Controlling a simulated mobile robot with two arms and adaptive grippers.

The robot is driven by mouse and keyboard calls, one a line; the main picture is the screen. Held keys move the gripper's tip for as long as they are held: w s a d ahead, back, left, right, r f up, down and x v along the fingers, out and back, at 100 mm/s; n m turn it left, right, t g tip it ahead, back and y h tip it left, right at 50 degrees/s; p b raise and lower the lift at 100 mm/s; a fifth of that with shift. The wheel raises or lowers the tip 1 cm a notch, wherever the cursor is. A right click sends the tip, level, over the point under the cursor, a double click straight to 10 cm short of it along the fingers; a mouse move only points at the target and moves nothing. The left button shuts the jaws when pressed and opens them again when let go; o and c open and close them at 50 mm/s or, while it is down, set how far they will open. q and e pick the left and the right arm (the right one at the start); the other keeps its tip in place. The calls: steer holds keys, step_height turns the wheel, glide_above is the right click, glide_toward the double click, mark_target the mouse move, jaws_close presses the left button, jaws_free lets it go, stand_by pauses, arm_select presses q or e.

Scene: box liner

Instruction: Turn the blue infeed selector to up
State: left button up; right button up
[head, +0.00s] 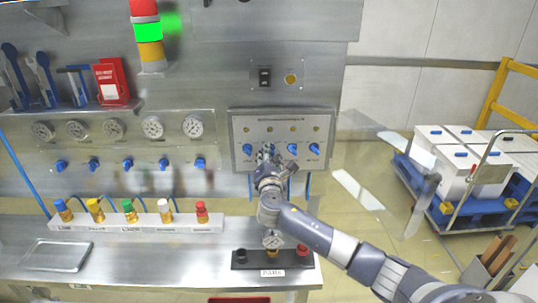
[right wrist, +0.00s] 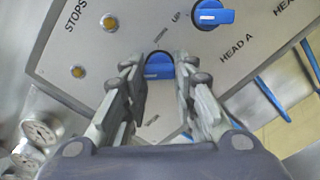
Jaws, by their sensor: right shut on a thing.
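The steel control panel (head: 237,126) carries a row of blue selectors. My right gripper (head: 268,153) is at the second selector from the left and hides it in the head view. In the right wrist view a blue selector (right wrist: 158,68) sits between the two fingers of my right gripper (right wrist: 159,80), which is shut on it. The words DOWN and UP show beside this selector. Its name label is hidden or too blurred to read, and its exact pointing direction is hard to tell. My left gripper is not in view.
Another blue selector (right wrist: 211,14), by the label HEAD A, is close to the right finger. Gauges (head: 152,127) and blue valves (head: 127,163) are left of the panel. A cart (head: 440,222) stands at the right.

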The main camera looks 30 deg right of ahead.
steer(key=o, duration=1.1)
steer(key=shift+c, duration=0.2)
steer(key=v, duration=1.2)
steer(key=shift+a+f, duration=0.1)
steer(key=shift+f, duration=0.1)
